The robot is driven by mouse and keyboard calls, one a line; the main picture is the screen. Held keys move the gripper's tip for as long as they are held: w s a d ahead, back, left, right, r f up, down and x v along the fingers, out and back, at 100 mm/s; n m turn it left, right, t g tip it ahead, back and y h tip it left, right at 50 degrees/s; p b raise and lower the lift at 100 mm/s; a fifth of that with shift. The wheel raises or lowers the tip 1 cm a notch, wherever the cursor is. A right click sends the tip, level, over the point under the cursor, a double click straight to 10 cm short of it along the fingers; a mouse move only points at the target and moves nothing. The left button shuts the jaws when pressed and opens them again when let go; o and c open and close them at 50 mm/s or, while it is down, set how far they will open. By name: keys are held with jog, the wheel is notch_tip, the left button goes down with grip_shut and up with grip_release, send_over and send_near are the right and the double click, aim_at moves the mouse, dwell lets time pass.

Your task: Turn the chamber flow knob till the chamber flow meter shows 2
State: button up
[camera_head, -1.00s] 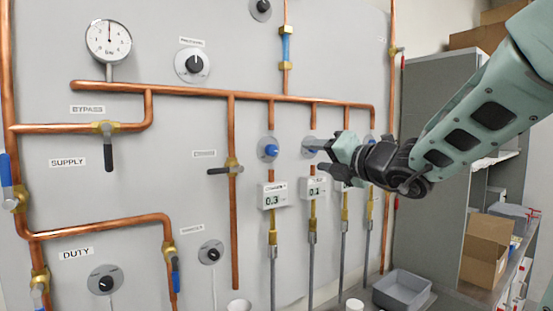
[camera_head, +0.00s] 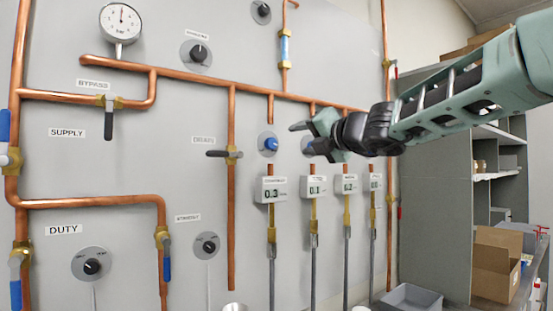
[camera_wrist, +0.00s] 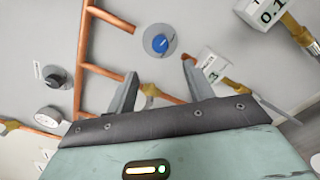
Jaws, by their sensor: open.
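The chamber flow meter (camera_head: 272,190) is the leftmost white box in the row on the panel. It reads 0.3, and its label is small and blurred. The blue chamber flow knob (camera_head: 270,144) sits on a grey disc just above it. In the wrist view the blue knob (camera_wrist: 160,43) is beyond the fingertips, roughly centred between them and apart from them. My gripper (camera_head: 303,138) is just right of this knob in the head view, with fingers pointing left. It also shows in the wrist view (camera_wrist: 160,70), open with nothing between the fingers.
A second blue knob (camera_head: 308,145) is partly hidden by my gripper. More meters (camera_head: 314,187) stand to the right, reading about 0.1 and 0.2. A copper pipe (camera_head: 230,90) runs above the knobs. A drain valve handle (camera_head: 217,154) sticks out at the left.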

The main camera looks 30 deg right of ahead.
aim_at(273, 143)
jog(key=w, duration=0.5)
jog(key=w+p, duration=0.1)
jog(key=w, duration=0.5)
jog(key=shift+w+a+p, duration=0.2)
jog(key=shift+w+p, duration=0.1)
jog(key=c, duration=1)
